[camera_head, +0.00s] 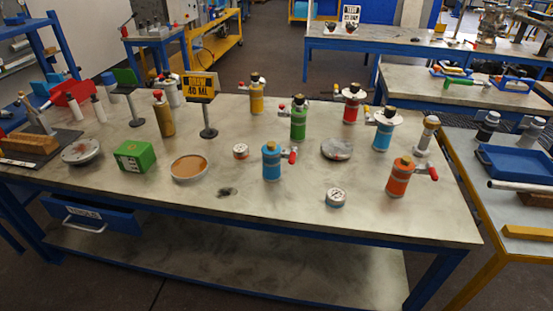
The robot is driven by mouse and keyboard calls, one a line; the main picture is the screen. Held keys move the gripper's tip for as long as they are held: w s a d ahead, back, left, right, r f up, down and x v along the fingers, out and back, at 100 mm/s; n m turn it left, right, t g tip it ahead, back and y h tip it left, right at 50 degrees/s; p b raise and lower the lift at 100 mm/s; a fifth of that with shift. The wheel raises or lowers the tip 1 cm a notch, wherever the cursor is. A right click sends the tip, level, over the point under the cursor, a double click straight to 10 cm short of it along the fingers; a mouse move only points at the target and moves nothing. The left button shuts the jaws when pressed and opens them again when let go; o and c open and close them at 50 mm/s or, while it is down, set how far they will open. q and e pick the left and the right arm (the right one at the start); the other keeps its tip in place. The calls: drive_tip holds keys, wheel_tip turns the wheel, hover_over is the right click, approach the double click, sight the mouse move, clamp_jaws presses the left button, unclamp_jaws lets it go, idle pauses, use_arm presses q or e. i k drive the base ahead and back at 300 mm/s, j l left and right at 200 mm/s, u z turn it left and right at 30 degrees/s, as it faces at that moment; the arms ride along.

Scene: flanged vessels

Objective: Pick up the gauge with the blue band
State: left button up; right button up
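Two small round gauges stand on the grey-topped workbench (300,217). One gauge (335,197) is near the front edge, right of centre, with a white dial facing up; its side looks grey-blue, but it is too small to be sure of the band. The other gauge (240,151) is farther back and left, with a pale dial and a reddish band. Both stand clear of other things. Neither of my grippers is in view.
A light blue vessel (271,162) stands between the gauges, and an orange vessel (398,177) stands right of the front gauge. A grey disc (336,149) lies behind it. A tan dish (189,168) and green box (135,156) are at left. The bench front is mostly clear.

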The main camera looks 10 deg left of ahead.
sight(336, 202)
drive_tip(key=i+j, duration=0.8)
drive_tip(key=i, duration=0.15)
